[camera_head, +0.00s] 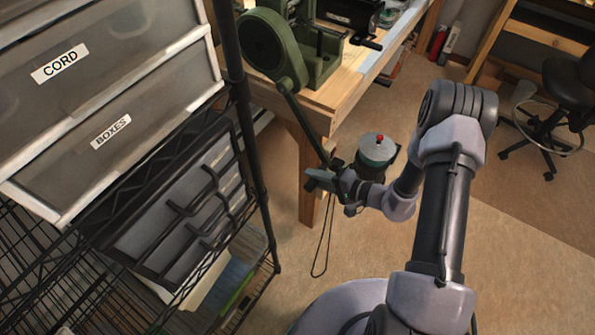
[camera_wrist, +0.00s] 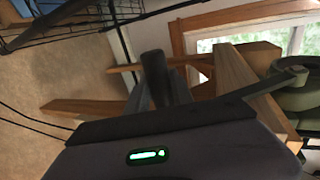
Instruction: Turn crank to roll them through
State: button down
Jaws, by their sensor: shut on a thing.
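A green rolling mill (camera_head: 262,45) stands at the corner of the wooden workbench. Its long crank (camera_head: 303,122) hangs down past the bench edge, slanting to the lower right. My gripper (camera_head: 326,178) is shut on the crank's handle at the low end, below bench height. The handle is mostly hidden by my gripper in the head view. In the wrist view the crank arm (camera_wrist: 262,86) runs from the green mill (camera_wrist: 296,98) at right toward my gripper's dark body. I cannot tell whether anything sits between the rollers.
The wooden workbench (camera_head: 345,85) carries other tools. A wire rack with drawers (camera_head: 110,85) stands close at left, its dark post (camera_head: 240,90) near the crank. A round canister (camera_head: 377,148) is behind my wrist. A stool (camera_head: 570,95) is at right. Floor at lower right is clear.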

jog(key=s+d+r+p, duration=0.3)
jog(key=d+r+p, duration=0.1)
jog(key=r, duration=0.4)
jog(key=s+d+r+p, duration=0.3)
jog(key=d+r+p, duration=0.1)
jog(key=r, duration=0.4)
jog(key=shift+s+d+r, duration=0.2)
jog(key=shift+s, duration=0.05)
jog(key=c, duration=1.1)
grip_release()
jog(key=shift+a, duration=0.15)
jog(key=shift+f, duration=0.1)
jog(key=v, duration=0.7)
jog(key=shift+p, duration=0.4)
